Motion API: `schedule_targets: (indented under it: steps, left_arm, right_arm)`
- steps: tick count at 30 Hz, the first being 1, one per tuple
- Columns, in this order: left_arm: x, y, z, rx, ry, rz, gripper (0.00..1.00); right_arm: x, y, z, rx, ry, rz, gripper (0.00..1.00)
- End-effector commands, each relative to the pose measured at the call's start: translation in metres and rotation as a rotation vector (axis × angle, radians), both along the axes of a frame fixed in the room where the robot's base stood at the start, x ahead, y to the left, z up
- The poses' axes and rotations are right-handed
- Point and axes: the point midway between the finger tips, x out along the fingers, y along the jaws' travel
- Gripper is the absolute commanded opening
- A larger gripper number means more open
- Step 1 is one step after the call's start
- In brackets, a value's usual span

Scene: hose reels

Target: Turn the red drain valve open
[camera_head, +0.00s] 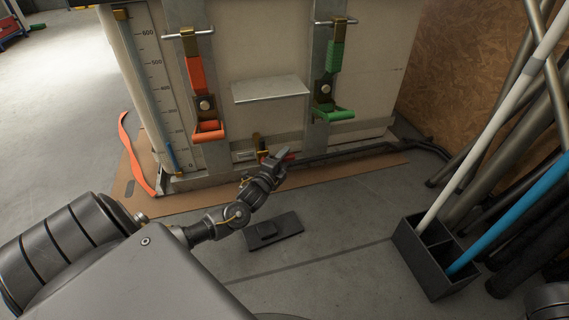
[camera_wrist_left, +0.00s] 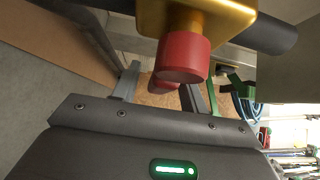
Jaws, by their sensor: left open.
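The red drain valve handle (camera_head: 289,157) is low on the front of the pale tank, next to a brass fitting (camera_head: 258,143). My left gripper (camera_head: 272,168) is right at the valve and covers part of it in the head view. In the left wrist view, the round red valve part (camera_wrist_left: 184,60) sits under the brass body (camera_wrist_left: 215,18), close above the jaws. More red shows between the fingers of the left gripper (camera_wrist_left: 158,82). The fingers are apart; I cannot tell whether they touch the red part. My right gripper is not in view.
An orange strap buckle (camera_head: 208,130) and a green one (camera_head: 335,113) hang above, either side of a small metal shelf (camera_head: 270,89). A dark hose (camera_head: 345,153) runs right from the valve. A black bin (camera_head: 428,262) with poles stands right. A dark plate (camera_head: 274,232) lies on the floor.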

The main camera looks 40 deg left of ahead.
Motion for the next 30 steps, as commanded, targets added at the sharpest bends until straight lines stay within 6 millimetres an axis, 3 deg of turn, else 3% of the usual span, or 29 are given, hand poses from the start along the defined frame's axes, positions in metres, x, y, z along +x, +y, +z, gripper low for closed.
schedule_targets:
  steps: [8, 18, 23, 30]
  left_arm:
    - [0.001, 0.000, 0.000, 0.000, 0.001, -0.001, 0.44]
    - [0.001, 0.000, 0.000, 0.000, 0.001, -0.001, 0.00]
    - [0.001, -0.004, 0.000, -0.002, 0.001, -0.001, 0.00]
    - [-0.007, 0.008, 0.002, -0.015, -0.019, 0.012, 0.00]
  right_arm:
    - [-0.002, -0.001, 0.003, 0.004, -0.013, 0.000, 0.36]
    - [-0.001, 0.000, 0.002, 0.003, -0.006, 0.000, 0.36]
    - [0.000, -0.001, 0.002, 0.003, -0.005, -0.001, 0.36]
    - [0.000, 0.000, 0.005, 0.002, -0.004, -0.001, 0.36]
